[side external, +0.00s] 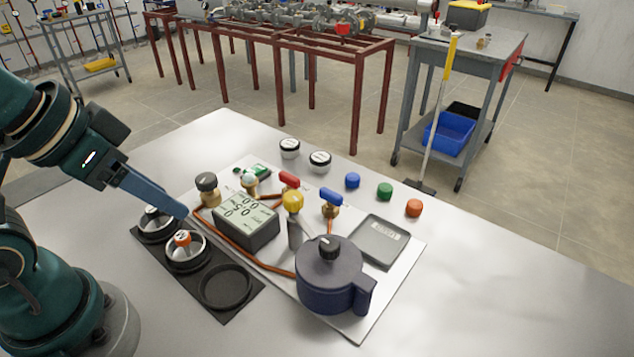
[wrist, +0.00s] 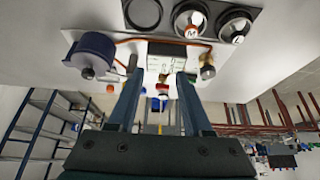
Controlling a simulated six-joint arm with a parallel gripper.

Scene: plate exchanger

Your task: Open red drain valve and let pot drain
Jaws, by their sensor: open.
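The red valve handle (side external: 289,180) sits on a brass fitting at the back of the white board. A blue-handled valve (side external: 331,197) is to its right, and a yellow knob (side external: 293,201) stands in front. The dark blue pot (side external: 335,280) with a black lid knob stands at the board's front corner. It also shows at upper left in the wrist view (wrist: 90,53). My gripper (side external: 184,213) is over the black tray, left of the valves and apart from them. In the wrist view my gripper (wrist: 158,76) is open with nothing held; small coloured parts show beyond the fingers.
A grey display box (side external: 246,221) stands between my gripper and the valves. A black tray (side external: 252,296) holds two round cups. A brass fitting with a dark knob (side external: 207,188) and copper tubes are close by. A flat scale (side external: 376,241) and blue, green and orange caps lie right.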

